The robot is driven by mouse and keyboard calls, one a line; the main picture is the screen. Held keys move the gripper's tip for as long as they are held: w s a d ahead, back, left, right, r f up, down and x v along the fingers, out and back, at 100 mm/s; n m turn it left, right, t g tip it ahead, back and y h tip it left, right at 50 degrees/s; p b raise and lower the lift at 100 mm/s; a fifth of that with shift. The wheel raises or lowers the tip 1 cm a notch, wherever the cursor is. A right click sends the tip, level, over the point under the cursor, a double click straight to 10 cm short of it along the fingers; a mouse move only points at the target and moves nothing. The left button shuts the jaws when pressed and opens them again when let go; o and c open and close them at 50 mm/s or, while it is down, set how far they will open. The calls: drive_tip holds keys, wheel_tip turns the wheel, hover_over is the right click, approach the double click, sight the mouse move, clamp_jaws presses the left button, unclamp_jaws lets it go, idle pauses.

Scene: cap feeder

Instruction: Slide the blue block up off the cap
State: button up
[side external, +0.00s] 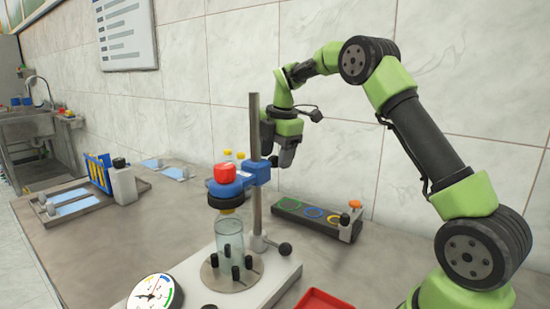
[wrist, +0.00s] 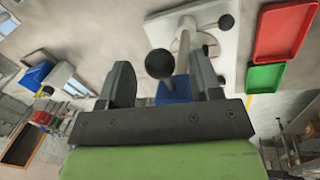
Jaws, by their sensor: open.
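The blue block (side external: 257,171) is on the upright metal rod (side external: 254,125) of a stand. From it a blue head with a red top (side external: 224,172) and a black ring (side external: 227,202) reaches left, just above a clear bottle (side external: 229,238). A cap at the bottle's mouth cannot be made out clearly. My gripper (side external: 279,160) is open and empty, behind and right of the rod, near the block's height. In the wrist view, the blue block (wrist: 174,88) shows between the open fingers of my gripper (wrist: 164,75); contact cannot be told.
A black ball knob (wrist: 160,64) shows by the rod. The bottle stands among black pegs on a white base (side external: 275,277). A dial gauge (side external: 155,294) is at front left. A dark tray with coloured rings (side external: 318,216) lies behind right. Red (wrist: 285,30) and green (wrist: 265,77) trays lie nearby.

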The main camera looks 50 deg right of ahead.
drive_tip(key=shift+w+f, duration=0.1)
drive_tip(key=shift+f, duration=0.45)
drive_tip(key=shift+c, duration=0.2)
clamp_jaws()
drive_tip(key=shift+r, duration=2.7)
drive_tip(key=shift+o, duration=0.2)
unclamp_jaws()
